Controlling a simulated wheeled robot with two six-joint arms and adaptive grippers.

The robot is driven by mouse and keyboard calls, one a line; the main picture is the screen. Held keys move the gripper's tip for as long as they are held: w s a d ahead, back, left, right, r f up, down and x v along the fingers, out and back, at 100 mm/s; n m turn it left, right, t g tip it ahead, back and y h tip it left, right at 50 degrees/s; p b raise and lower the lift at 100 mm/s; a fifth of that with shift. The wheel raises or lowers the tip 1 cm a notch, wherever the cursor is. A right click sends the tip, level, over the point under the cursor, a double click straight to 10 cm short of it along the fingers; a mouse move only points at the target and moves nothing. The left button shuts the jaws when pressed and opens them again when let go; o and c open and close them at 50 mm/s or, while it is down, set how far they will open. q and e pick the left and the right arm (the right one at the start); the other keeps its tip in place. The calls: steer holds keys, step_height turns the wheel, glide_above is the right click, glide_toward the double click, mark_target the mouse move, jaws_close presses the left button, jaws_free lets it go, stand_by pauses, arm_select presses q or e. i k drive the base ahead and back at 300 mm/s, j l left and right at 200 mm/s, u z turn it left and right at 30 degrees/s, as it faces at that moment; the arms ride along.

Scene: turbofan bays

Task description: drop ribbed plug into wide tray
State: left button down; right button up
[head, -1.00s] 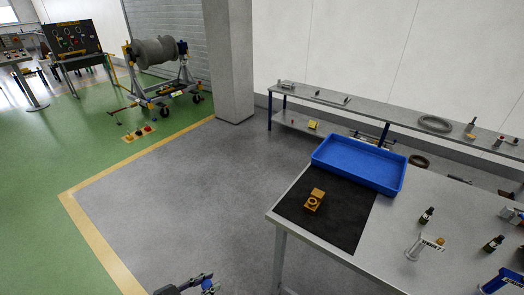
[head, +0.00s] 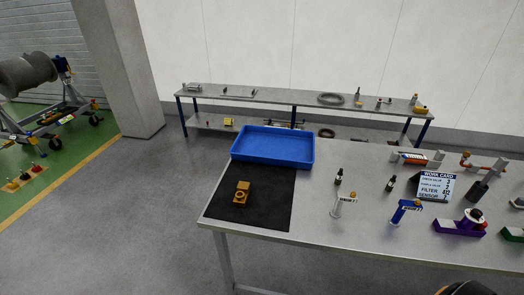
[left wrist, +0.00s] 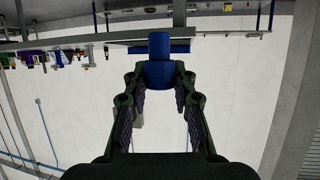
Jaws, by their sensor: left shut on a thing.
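The wide tray (head: 245,151) is a blue, shallow, open tray at the back left of the grey workbench, and its visible floor looks empty. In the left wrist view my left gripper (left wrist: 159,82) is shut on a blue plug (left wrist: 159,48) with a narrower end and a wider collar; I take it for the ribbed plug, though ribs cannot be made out. The plug is held at the fingertips, clear of any surface. My left gripper is outside the head view.
A black mat (head: 262,211) with an orange-brown block (head: 242,192) lies in front of the tray. Small bottles, sensor stands and a work card (head: 435,186) stand to the right. A long shelf (head: 290,98) runs behind. Open floor lies left of the bench.

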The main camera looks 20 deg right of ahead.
mark_target(265, 148)
steer(key=i+j+u, duration=0.6)
steer(key=i+u, duration=0.85)
steer(key=i+z, duration=0.4)
steer(key=i+j+z, duration=0.25)
steer(key=i+z, duration=0.15)
steer(key=i+l+z, duration=0.1)
steer(key=z, duration=0.4)
steer(key=i+z, duration=0.2)
steer(key=z, duration=0.25)
steer(key=i+z, duration=0.15)
steer(key=z, duration=0.35)
steer(key=i+j+z, duration=0.15)
steer(key=z, duration=0.3)
steer(key=i+j+z, duration=0.1)
steer(key=z, duration=0.4)
steer(key=i+j+z, duration=0.15)
steer(key=z, duration=0.3)
steer(key=i+j+z, duration=0.3)
steer(key=z, duration=0.15)
steer(key=i+j+z, duration=0.2)
steer(key=j+z, duration=0.25)
steer(key=i+j+z, duration=0.15)
steer(key=j+z, duration=0.3)
steer(key=i+l, duration=0.35)
steer(key=i, duration=0.1)
